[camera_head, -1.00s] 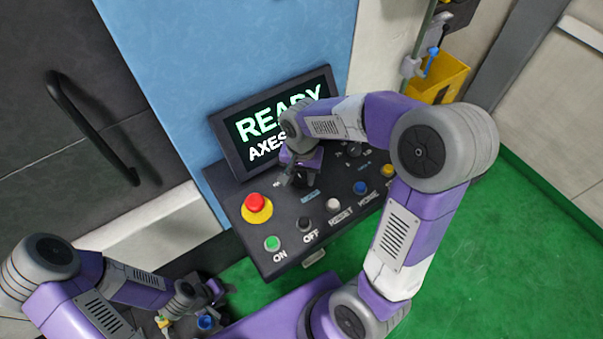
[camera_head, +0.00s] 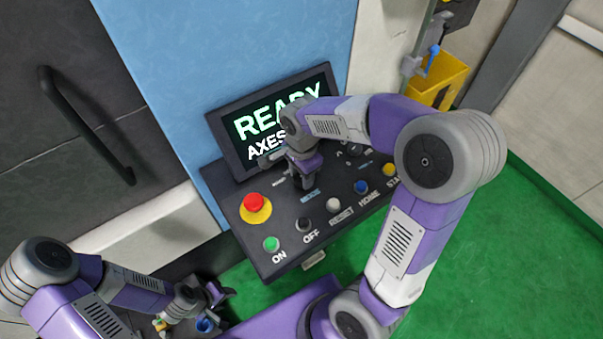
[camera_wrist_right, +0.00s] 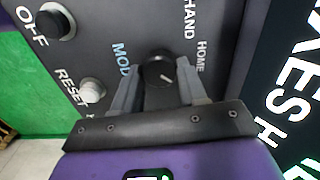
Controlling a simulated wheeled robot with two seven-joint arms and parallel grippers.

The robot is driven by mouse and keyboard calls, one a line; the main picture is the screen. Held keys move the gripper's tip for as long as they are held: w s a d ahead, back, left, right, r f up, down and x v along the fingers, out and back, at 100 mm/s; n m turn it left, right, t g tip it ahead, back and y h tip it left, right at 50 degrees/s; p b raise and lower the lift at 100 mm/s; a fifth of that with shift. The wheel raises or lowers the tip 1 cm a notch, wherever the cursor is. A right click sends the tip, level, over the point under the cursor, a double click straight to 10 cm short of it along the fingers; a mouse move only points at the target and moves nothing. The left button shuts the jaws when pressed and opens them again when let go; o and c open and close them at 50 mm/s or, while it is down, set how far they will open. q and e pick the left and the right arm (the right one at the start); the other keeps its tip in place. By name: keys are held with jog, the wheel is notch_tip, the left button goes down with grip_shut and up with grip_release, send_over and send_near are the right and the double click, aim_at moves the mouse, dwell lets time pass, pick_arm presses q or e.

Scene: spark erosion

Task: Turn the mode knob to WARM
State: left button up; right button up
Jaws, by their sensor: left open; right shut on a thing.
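The black mode knob (camera_wrist_right: 156,67) shows in the right wrist view beside the blue MODE lettering. A short white mark on its top points to the lower right of that view. My right gripper (camera_wrist_right: 158,82) is shut on the knob, one finger on each side. In the head view my right gripper (camera_head: 306,180) reaches down onto the panel, and hides the knob there. The labels HAND and HOME show near the knob; I cannot make out a WARM label. My left gripper (camera_head: 222,296) is open and away from the panel at the lower left.
The control panel (camera_head: 240,222) carries a red emergency button (camera_head: 255,203), a green ON button (camera_head: 271,244), and OFF (camera_head: 304,224), RESET (camera_head: 333,204), HOME (camera_head: 361,187) and START buttons. The screen (camera_head: 240,150) behind it reads READY. A yellow bin (camera_head: 440,83) stands at the back right.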

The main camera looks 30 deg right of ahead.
jog(key=shift+m, duration=0.6)
jog(key=o, duration=1.1)
jog(key=shift+c, duration=0.2)
notch_tip(320, 180, up, 8)
jog(key=shift+f+p, duration=0.2)
jog(key=shift+p, duration=0.25)
